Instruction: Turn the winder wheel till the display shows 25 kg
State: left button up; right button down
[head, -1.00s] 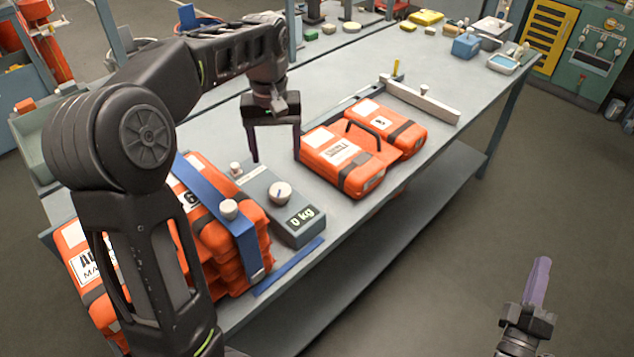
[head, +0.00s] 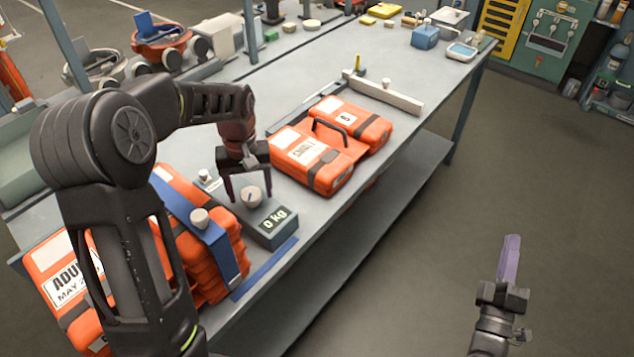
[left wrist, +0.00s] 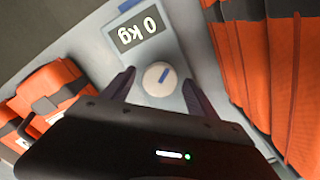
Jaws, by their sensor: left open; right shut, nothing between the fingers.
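The winder wheel (head: 251,197) is a small pale round knob with a blue mark, on top of a grey winder box. My left gripper (head: 248,197) is open and points down over the wheel. In the left wrist view the wheel (left wrist: 159,79) lies between the two open fingers, with gaps on both sides. Whether the fingertips are down to its height I cannot tell. My right gripper (head: 510,257) is shut and empty, away from the table over the floor.
Strapped orange packs (head: 205,270) with a blue band (head: 222,252) stand close left of the box. Two orange cases (head: 318,158) lie to its right on the grey bench (head: 300,80). A stop bar (head: 390,93) lies behind them. The far bench has free room.

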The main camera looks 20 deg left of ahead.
pick_arm(q)
jog(key=c, duration=1.4)
jog(key=shift+o, duration=0.2)
jog(key=m+b, duration=0.1)
jog(key=m, duration=0.9)
jog(key=shift+m+b, duration=0.3)
jog(key=shift+b, duration=0.1)
jog(key=o, duration=1.4)
jog(key=shift+c, duration=0.2)
